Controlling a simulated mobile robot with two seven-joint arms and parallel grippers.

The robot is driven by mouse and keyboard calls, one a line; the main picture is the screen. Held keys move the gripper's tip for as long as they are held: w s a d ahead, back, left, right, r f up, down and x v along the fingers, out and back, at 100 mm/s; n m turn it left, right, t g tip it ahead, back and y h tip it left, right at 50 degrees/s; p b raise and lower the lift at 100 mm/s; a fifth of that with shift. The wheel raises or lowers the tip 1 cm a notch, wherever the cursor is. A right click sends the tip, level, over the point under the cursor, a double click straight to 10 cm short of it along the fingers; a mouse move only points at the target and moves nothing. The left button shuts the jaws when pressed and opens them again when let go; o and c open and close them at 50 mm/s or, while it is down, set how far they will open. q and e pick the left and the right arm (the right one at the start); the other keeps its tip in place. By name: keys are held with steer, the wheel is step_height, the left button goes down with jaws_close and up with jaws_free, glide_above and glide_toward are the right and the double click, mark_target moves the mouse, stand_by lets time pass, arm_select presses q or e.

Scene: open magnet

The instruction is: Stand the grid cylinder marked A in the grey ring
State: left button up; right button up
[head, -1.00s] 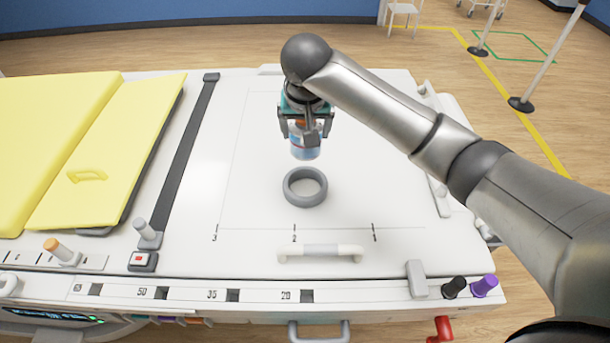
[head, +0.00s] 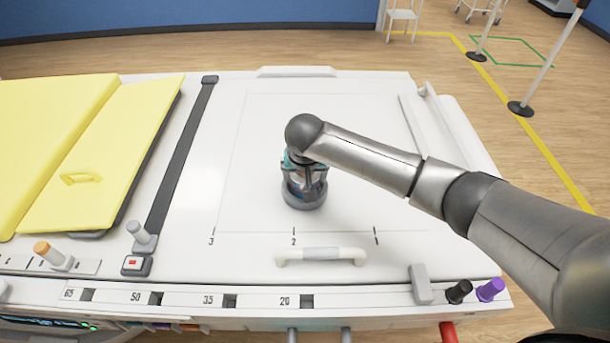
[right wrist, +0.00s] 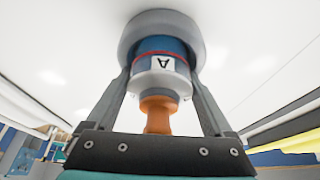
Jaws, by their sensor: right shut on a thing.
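The cylinder marked A (right wrist: 163,64) has a blue body, a red line, a white label with the letter, a pale collar and an orange knob (right wrist: 158,115). In the right wrist view its far end is inside the grey ring (right wrist: 135,35), which surrounds it. The ring also shows in the head view (head: 304,204), on the white top directly under my right gripper (head: 304,186). My right gripper is shut on the cylinder, one finger on each side. The cylinder looks upright; its base is hidden by the ring. My left gripper is not in view.
The white table top (head: 262,140) is clear around the ring. A white handle (head: 320,255) stands in front of it. A yellow panel (head: 120,150) lies at the left, beside a dark strip (head: 180,155). Small knobs line the front edge.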

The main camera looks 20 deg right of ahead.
steer(key=shift+s+f, duration=0.3)
steer(key=shift+f, duration=0.35)
steer(key=o, duration=1.5)
steer(key=shift+s+f, duration=0.1)
steer(key=shift+c, duration=0.2)
steer(key=shift+r, duration=0.2)
steer(key=w+p+v, duration=0.1)
steer(key=p+v, duration=0.1)
steer(key=v, duration=1)
steer(key=shift+r+p, duration=0.3)
steer(key=shift+r, duration=0.3)
